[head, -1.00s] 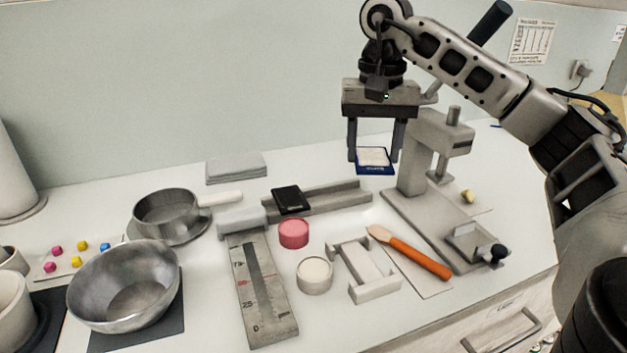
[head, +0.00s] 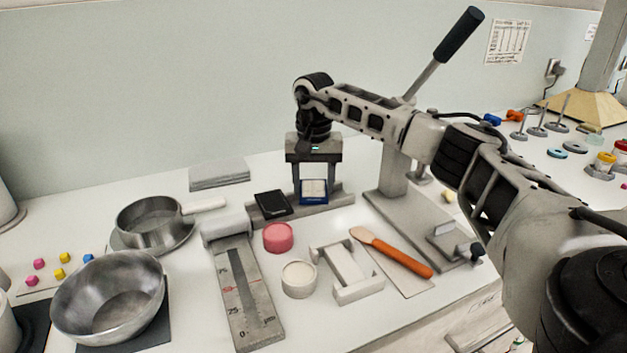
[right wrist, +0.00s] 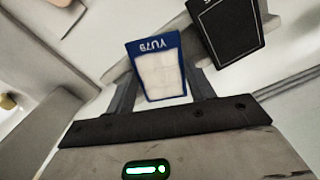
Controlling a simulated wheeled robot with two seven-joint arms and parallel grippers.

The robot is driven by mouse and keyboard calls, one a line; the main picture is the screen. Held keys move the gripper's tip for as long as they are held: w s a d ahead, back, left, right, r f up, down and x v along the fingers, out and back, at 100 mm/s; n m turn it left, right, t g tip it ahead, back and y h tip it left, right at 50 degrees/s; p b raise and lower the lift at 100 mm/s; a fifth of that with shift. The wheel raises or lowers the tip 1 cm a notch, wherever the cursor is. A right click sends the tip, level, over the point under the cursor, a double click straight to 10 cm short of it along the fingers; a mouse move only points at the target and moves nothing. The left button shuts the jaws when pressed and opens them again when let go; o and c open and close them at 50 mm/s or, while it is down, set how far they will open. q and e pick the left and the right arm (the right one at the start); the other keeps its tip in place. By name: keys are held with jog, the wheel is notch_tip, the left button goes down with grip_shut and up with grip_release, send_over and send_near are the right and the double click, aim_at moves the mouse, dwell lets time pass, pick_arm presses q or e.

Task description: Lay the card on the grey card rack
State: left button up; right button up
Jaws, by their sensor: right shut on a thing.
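The card (head: 314,190) is white with a blue border. My right gripper (head: 313,196) is shut on it, and the fingers point down. In the right wrist view the card (right wrist: 162,75) sits between the two fingers, with lettering on its blue edge. The grey card rack (head: 344,198) is a long low rail behind the pink and cream tubs. The held card is over the right part of the rack; I cannot tell whether they touch. A black card (head: 271,203) lies on the rack's left part, beside the held card. My left gripper is not in view.
A grey press stand (head: 395,180) with a lever stands right of the gripper. In front are a pink tub (head: 278,238), a cream tub (head: 299,279), a white cradle (head: 345,275) and an orange-handled spatula (head: 400,257). A pan (head: 150,222) and metal bowl (head: 108,298) stand left.

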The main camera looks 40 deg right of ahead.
aim_at(314, 190)
jog(key=shift+f, duration=0.2)
jog(key=o, duration=1)
notch_tip(314, 190, up, 12)
jog(key=shift+r, duration=0.15)
dwell(0.4)
